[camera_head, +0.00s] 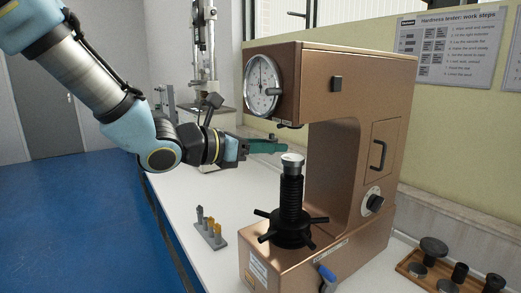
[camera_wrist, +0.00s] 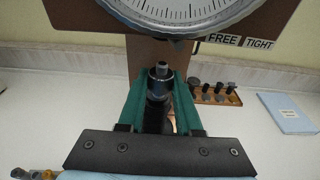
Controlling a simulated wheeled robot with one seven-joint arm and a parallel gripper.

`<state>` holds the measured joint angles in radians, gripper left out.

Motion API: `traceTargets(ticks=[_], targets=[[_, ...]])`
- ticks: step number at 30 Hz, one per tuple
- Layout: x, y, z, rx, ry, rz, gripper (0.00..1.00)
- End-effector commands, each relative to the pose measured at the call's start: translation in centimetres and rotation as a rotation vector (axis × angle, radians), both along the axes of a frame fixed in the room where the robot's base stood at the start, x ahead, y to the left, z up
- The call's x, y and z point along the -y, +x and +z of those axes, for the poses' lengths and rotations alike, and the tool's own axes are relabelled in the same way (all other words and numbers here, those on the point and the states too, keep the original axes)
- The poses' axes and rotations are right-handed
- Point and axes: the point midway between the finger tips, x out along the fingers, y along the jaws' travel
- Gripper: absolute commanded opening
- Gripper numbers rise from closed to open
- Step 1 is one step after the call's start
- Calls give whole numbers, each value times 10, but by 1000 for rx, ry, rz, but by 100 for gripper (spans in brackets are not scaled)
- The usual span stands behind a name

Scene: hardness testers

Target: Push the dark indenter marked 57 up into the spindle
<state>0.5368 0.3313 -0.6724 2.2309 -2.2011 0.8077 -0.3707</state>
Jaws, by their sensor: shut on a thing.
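My gripper (camera_head: 284,146) has green fingers and is at the tester's throat, below the overhanging head and above the round anvil (camera_head: 292,158). In the wrist view my gripper (camera_wrist: 160,78) is shut on a dark indenter (camera_wrist: 159,76), which stands upright with a narrow metallic top. I cannot read a number on it, and the fingers hide it in the head view. The spindle (camera_head: 289,125) is a short dark part under the head of the copper-coloured hardness tester (camera_head: 350,85). A gap shows between the indenter's top and the head.
A grey rack (camera_head: 212,238) with grey and yellow indenters stands on the white bench at left. A handwheel (camera_head: 291,228) surrounds the screw below the anvil. A wooden tray (camera_head: 432,274) of dark pieces lies at right.

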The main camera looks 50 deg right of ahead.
Motion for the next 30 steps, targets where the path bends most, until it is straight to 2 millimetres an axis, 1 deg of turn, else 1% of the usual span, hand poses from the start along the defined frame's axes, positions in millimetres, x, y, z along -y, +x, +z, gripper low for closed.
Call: traceTargets(ticks=[12,18,24,30], targets=[[38,-13,-2,0,-2,-3,0],[52,-17,-1,0,0,-2,0],[59,-19,0,0,0,-1,0],[60,-19,1,-1,0,-1,0]])
